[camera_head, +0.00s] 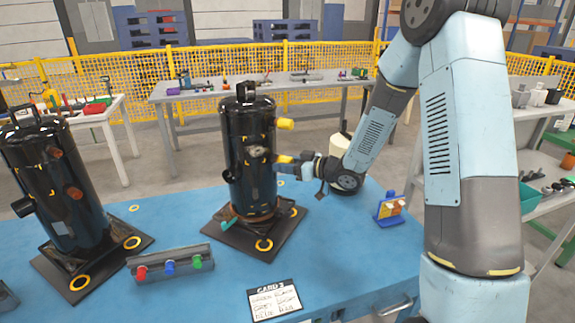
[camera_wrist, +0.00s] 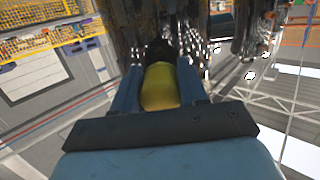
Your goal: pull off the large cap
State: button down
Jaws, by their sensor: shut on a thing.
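A black compressor (camera_head: 236,180) stands upright on a dark base plate on the blue table. Two yellow caps show on its right side, an upper cap (camera_head: 286,124) and a lower cap (camera_head: 284,158). My gripper (camera_head: 292,161) reaches in from the right at the lower cap. In the wrist view, my gripper (camera_wrist: 160,88) is shut on a yellow cap (camera_wrist: 160,86), with one finger on each side. A dark, round end shows just beyond the cap there. I cannot tell whether the held cap is still seated on its port.
A second black compressor (camera_head: 58,190) stands at the left. A holder (camera_head: 170,264) with red, blue and green pieces lies in front. A blue stand (camera_head: 391,209) is at the right, and a card (camera_head: 274,299) lies near the front edge. A yellow fence (camera_head: 205,65) runs behind.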

jog(key=shift+w+d, duration=0.15)
jog(key=shift+d, duration=0.1)
jog(key=shift+f+v, duration=0.25)
jog(key=shift+v, duration=1.2)
jog(key=shift+f+v, duration=0.2)
jog(key=shift+v, duration=1.25)
